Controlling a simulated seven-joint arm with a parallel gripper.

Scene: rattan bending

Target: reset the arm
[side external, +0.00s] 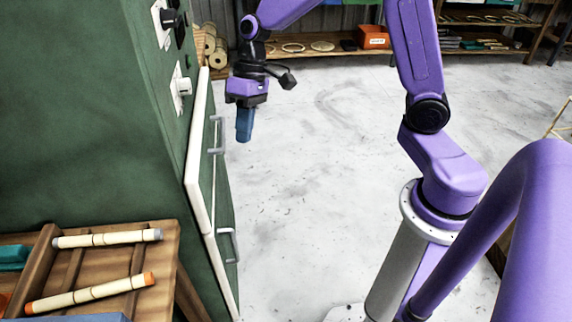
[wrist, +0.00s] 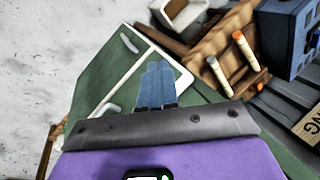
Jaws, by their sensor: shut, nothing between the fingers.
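My gripper (side external: 243,136) hangs beside the green cabinet in the side external view, its blue fingers pointing down. The fingers are shut and hold nothing. They look apart from the door handles, though the exact gap is hard to judge. In the wrist view the shut blue fingers of my gripper (wrist: 156,68) show in front of the green cabinet front (wrist: 105,75).
The green cabinet (side external: 70,120) has a white-edged door (side external: 198,160), an upper handle (side external: 217,135), a lower handle (side external: 230,245) and knobs. A wooden rack (side external: 160,250) holds a grey-tipped rattan pole (side external: 100,239) and an orange-tipped one (side external: 90,292). The floor is clear.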

